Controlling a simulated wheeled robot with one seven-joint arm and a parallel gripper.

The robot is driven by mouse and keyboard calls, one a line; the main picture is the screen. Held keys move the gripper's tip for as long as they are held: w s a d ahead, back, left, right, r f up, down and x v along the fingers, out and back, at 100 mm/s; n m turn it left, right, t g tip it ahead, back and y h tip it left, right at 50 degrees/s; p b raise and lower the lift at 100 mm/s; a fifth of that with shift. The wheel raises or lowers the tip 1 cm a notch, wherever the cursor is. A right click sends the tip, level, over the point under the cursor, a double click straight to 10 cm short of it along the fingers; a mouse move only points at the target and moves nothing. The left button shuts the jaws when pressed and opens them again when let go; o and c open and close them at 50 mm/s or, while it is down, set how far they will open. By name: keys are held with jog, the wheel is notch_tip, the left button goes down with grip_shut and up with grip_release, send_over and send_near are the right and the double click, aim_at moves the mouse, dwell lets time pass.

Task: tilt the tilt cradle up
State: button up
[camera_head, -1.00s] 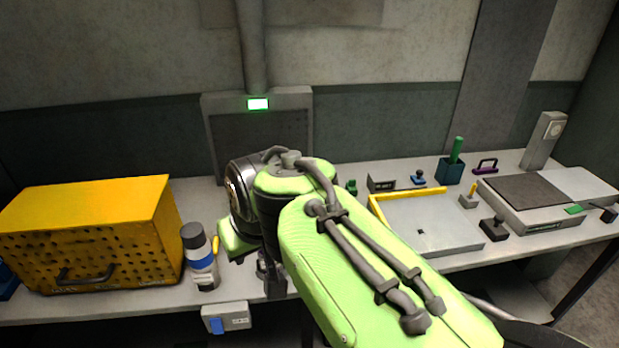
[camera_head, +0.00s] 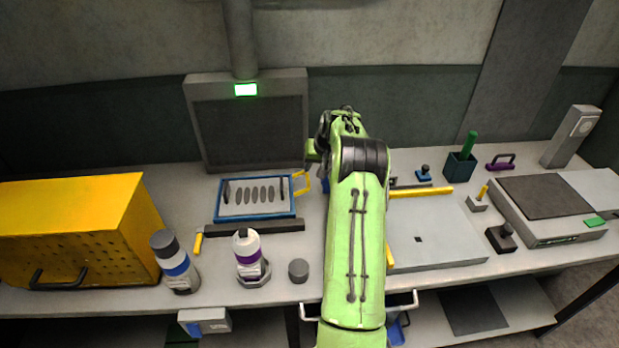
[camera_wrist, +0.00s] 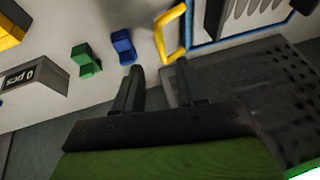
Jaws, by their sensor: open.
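The tilt cradle appears to be the blue-framed slotted tray (camera_head: 229,212) with a yellow loop handle (camera_head: 302,184) on its right side. It lies low on the bench in front of the grey back panel. In the wrist view its blue frame (camera_wrist: 236,36) shows at the top right, and the yellow handle (camera_wrist: 161,38) is just beyond my fingertips. My gripper (camera_wrist: 158,66) is open, with nothing between its fingers, and apart from the handle. In the head view my arm hides most of the gripper.
Green (camera_wrist: 86,60) and blue (camera_wrist: 123,46) blocks lie beside the handle. A purple-banded bottle (camera_head: 249,262), a blue-banded bottle (camera_head: 178,262) and a grey puck (camera_head: 298,270) stand in front. The yellow box (camera_head: 75,225) is left; a white tray with yellow edging (camera_head: 440,238) is right.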

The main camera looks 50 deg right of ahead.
aim_at(308, 181)
jog(key=x, duration=0.8)
jog(key=shift+w+f, duration=0.1)
jog(key=shift+f, duration=0.05)
grip_shut()
